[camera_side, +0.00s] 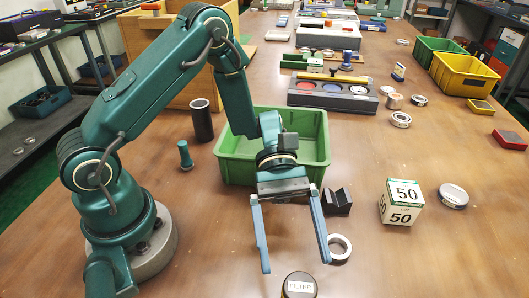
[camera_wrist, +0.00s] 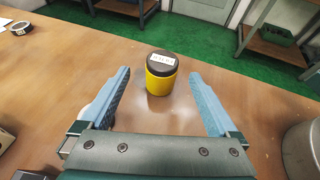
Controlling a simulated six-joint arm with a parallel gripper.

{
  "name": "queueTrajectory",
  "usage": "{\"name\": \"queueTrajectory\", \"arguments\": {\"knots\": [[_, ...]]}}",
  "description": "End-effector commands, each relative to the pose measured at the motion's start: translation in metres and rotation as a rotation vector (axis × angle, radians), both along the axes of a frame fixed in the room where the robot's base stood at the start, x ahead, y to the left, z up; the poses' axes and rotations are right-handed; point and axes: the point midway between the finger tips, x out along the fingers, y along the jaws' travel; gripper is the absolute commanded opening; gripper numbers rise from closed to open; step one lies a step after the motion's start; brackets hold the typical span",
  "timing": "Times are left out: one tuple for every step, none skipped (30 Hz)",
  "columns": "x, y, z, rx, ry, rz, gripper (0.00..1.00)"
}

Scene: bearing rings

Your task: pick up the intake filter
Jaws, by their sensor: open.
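The intake filter (camera_side: 299,286) is a short cylinder with a black lid and a white label reading FILTER. It stands upright on the table at the bottom edge of the side view, partly cut off by the frame. In the wrist view the filter (camera_wrist: 160,82) shows its yellow body and stands centred beyond my fingertips. My gripper (camera_side: 297,265) is open and empty, with its two blue fingers spread wide. The filter is in line with the gap between the fingers and appears apart from both.
A bearing ring (camera_side: 340,248) lies close beside my right finger. A dark V-block (camera_side: 337,201) and a green bin (camera_side: 236,171) are behind the gripper. A cube marked 50 (camera_side: 400,203) and a round tin (camera_side: 453,196) stand to the right. The table around the filter is clear.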

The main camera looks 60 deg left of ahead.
Motion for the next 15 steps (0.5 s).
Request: {"name": "queueTrajectory", "arguments": {"knots": [[-0.002, -0.001, -0.003, 0.000, 0.013, 0.000, 0.95], [-0.004, -0.002, -0.004, 0.000, 0.018, -0.001, 0.95], [-0.005, -0.004, -0.005, -0.001, 0.019, -0.003, 0.95], [-0.006, -0.006, -0.006, 0.000, 0.020, -0.004, 0.95], [-0.008, -0.009, -0.007, 0.000, 0.020, -0.004, 0.95], [-0.010, -0.013, -0.009, 0.000, 0.020, -0.006, 0.95], [-0.012, -0.016, -0.010, 0.000, 0.021, -0.005, 0.95], [-0.014, -0.020, -0.012, 0.001, 0.020, -0.008, 0.95], [-0.016, -0.024, -0.014, 0.003, 0.021, -0.007, 0.95], [-0.017, -0.027, -0.016, 0.002, 0.020, -0.006, 0.95], [-0.018, -0.029, -0.017, 0.001, 0.020, -0.007, 0.95], [-0.020, -0.033, -0.018, 0.000, 0.019, -0.006, 0.95], [-0.021, -0.035, -0.019, 0.000, 0.019, -0.006, 0.95], [-0.022, -0.037, -0.020, 0.000, 0.019, -0.005, 0.95], [-0.023, -0.039, -0.021, 0.001, 0.018, -0.005, 0.95]]}}
